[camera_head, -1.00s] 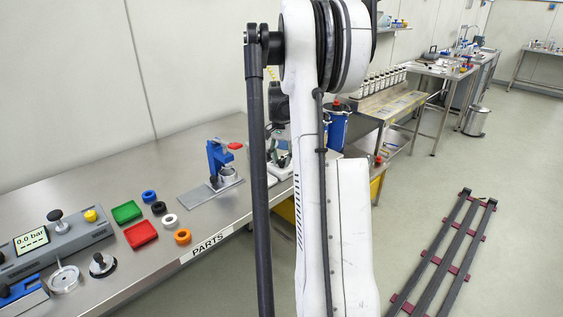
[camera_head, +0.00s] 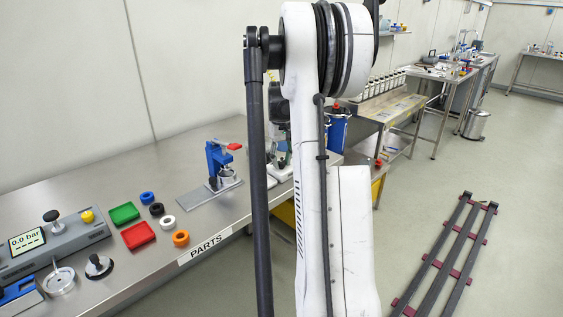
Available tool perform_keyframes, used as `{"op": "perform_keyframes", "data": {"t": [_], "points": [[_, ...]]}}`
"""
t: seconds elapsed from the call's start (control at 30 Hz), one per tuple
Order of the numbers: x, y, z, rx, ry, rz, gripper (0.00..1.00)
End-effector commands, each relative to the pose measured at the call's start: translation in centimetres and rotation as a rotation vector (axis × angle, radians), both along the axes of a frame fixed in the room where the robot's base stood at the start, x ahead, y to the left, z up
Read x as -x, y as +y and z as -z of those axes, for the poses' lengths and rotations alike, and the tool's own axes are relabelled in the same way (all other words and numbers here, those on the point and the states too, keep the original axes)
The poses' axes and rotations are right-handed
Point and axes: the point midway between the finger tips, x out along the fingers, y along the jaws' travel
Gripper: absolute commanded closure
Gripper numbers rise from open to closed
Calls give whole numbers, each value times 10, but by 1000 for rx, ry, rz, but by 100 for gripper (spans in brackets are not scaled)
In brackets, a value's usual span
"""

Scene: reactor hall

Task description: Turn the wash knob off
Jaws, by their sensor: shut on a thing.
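My gripper is not in view. My own white arm link fills the middle of the picture and hides part of the bench and whatever lies behind it. No knob in view is marked as the wash knob. A grey console (camera_head: 62,247) at the left has a display reading 0.0 bar (camera_head: 27,242), a black knob on a post (camera_head: 52,216) and a yellow knob (camera_head: 87,216). I cannot tell whether either is the wash knob, or whether my gripper touches one.
The steel bench (camera_head: 215,225) holds a green tray (camera_head: 124,212), a red tray (camera_head: 138,235), several coloured rings and a blue press (camera_head: 217,160). A blue canister (camera_head: 338,128) stands behind my arm. Dark rails (camera_head: 445,255) lie on the floor at the right; the floor around them is clear.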

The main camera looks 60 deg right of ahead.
Motion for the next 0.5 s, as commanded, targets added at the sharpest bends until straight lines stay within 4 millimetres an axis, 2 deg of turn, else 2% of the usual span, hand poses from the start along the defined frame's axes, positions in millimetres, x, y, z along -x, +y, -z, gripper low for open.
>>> {"op": "perform_keyframes", "data": {"t": [0.5], "points": [[0,0,-1,1,-1,-91,100]]}}
